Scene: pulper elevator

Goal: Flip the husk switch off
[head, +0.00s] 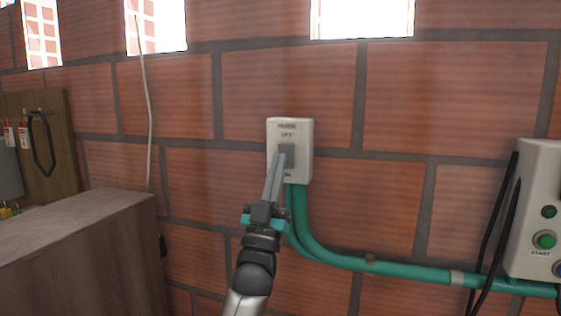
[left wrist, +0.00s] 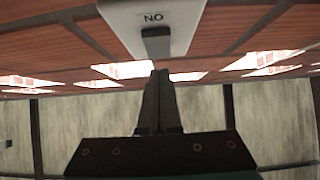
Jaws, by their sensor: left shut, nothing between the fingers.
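The husk switch (head: 305,152) is a pale box on the brick wall, labelled HUSK and OFF at the top and ON at the bottom. Its grey lever (head: 288,150) sits between the labels; I cannot tell which way it is set. My left gripper (head: 279,160) is shut and empty, its fingertips by the lever's lower part in the head view. In the left wrist view the lever (left wrist: 156,42) stands just beyond the shut fingertips (left wrist: 160,73), close to the ON label. Whether they touch is unclear. My right gripper is not in view.
Green conduit (head: 335,255) runs from the box down and right to a control panel (head: 535,200) with a green START button. A wooden cabinet (head: 80,245) stands at the left. A thin white cord (head: 148,110) hangs on the wall. The wall around the switch is clear.

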